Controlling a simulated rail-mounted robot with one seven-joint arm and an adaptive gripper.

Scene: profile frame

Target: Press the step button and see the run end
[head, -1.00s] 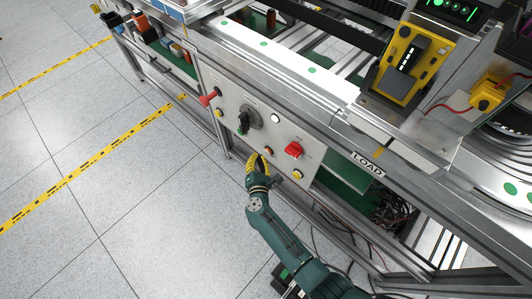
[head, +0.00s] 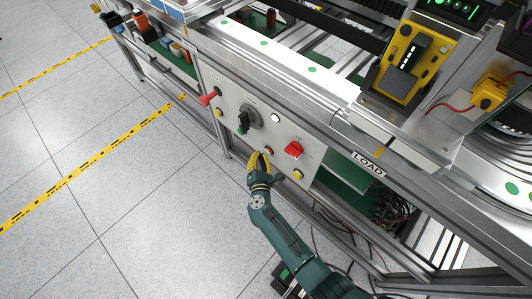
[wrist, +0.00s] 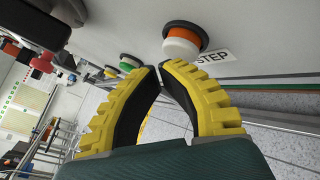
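The step button shows in the wrist view as a short round cap (wrist: 182,46), orange on its side with a pale face. It sits on a dark base beside a white STEP label (wrist: 212,57). In the head view a small orange-red button (head: 268,150) on the grey panel is just by my fingertips and appears to be the same one. My gripper (head: 260,154), with yellow-backed, black-padded fingers, is shut and empty. In the wrist view its fingertips (wrist: 162,68) meet just short of the button's face. I cannot tell whether they touch it.
The control panel (head: 232,99) also carries a red mushroom knob (head: 207,99), a black rotary switch (head: 245,121), a white button (head: 275,118), a red switch (head: 293,150) and a yellow button (head: 297,174). The metal frame with a LOAD label (head: 368,165) runs alongside. Floor to the left is open.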

